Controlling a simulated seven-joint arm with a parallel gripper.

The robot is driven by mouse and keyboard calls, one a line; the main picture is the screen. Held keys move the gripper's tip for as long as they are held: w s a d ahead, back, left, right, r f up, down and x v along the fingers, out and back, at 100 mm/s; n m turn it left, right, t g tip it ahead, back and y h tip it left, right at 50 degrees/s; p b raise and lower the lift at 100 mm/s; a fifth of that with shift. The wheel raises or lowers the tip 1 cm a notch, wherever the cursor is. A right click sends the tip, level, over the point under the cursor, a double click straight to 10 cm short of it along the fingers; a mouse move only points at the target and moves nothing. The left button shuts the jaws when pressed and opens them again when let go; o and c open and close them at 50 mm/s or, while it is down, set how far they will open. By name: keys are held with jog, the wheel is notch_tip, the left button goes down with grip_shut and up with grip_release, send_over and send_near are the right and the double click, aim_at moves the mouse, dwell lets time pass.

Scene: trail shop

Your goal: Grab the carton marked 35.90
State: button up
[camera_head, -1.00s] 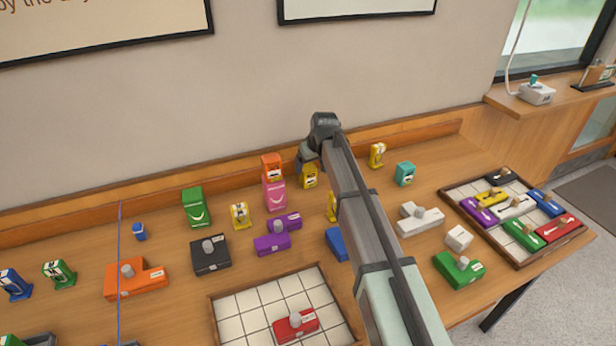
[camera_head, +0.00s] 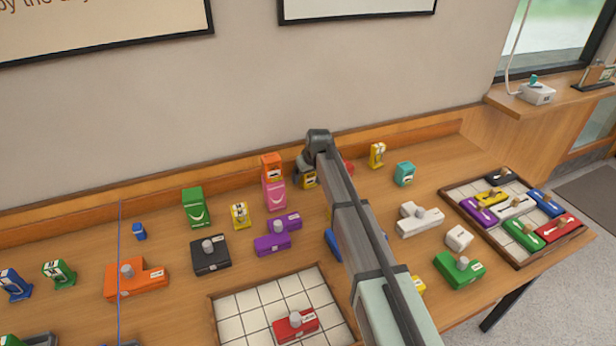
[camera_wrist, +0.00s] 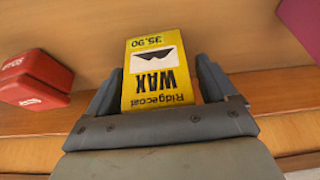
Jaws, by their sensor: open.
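The yellow carton (camera_wrist: 158,75) shows in the wrist view with "Ridgecoat WAX" and "35.90" printed upside down. It stands between the two fingers of my gripper (camera_wrist: 158,66), with one finger on each side. The fingers are open, and I cannot tell whether either touches the carton. In the head view the yellow carton (camera_head: 309,181) is near the back of the table, partly hidden by my gripper (camera_head: 306,168). The carton's lower part is hidden behind the gripper body in the wrist view.
A red carton (camera_wrist: 34,78) is left in the wrist view; a magenta thing (camera_wrist: 303,22) is at the upper right. In the head view, a pink carton (camera_head: 275,194) and an orange one (camera_head: 271,166) stand close left of the yellow carton. The back ledge (camera_head: 240,172) is behind.

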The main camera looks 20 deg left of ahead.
jog(key=shift+c, duration=0.2)
jog(key=c, duration=1.1)
